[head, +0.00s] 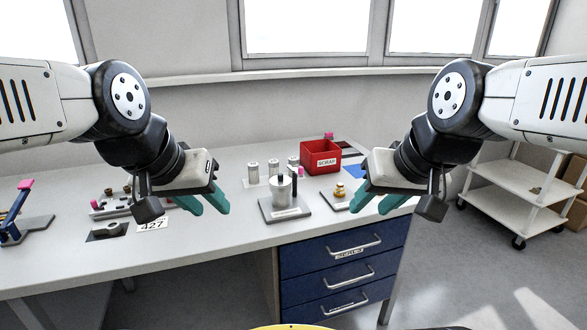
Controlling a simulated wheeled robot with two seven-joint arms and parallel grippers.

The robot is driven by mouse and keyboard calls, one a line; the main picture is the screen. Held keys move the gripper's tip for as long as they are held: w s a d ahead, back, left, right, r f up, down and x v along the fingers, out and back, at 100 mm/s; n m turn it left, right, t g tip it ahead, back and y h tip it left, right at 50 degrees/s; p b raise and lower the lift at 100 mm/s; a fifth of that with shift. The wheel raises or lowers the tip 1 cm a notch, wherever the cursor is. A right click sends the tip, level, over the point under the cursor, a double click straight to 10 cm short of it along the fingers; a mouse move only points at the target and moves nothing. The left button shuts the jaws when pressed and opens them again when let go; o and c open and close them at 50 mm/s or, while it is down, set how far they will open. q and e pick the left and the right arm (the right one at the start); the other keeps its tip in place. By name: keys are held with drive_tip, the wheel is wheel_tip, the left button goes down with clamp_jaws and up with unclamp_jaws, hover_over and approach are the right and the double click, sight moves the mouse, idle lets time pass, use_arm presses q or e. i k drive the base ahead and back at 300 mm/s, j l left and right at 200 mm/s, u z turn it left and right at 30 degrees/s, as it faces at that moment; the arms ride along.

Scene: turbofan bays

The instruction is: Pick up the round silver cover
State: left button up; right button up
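A round silver cylinder (281,188), which may be the cover, stands upright on a grey plate (285,211) near the table's front edge. A dark upright piece stands at its right side. I cannot tell whether its top is a separate part. My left gripper (206,207) is left of it, above the table, with teal fingers apart and nothing between them. My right gripper (374,207) is right of it, near the table's right end, also with fingers apart and empty. Neither gripper touches the cylinder.
Several small silver canisters (253,172) stand behind the cylinder. A red SCRAP bin (320,157) is at the back. A brass fitting (340,190) sits on a plate at right. A dark plate with a ring (108,231) and a 427 card (152,224) lie left. A white cart (510,190) stands right.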

sight(280, 185)
drive_tip(key=i+j, duration=0.2)
drive_tip(key=j, duration=0.15)
drive_tip(key=i+j, duration=0.25)
drive_tip(key=j, duration=0.15)
drive_tip(key=i+j, duration=0.2)
drive_tip(key=j, duration=0.15)
drive_tip(key=z, duration=0.05)
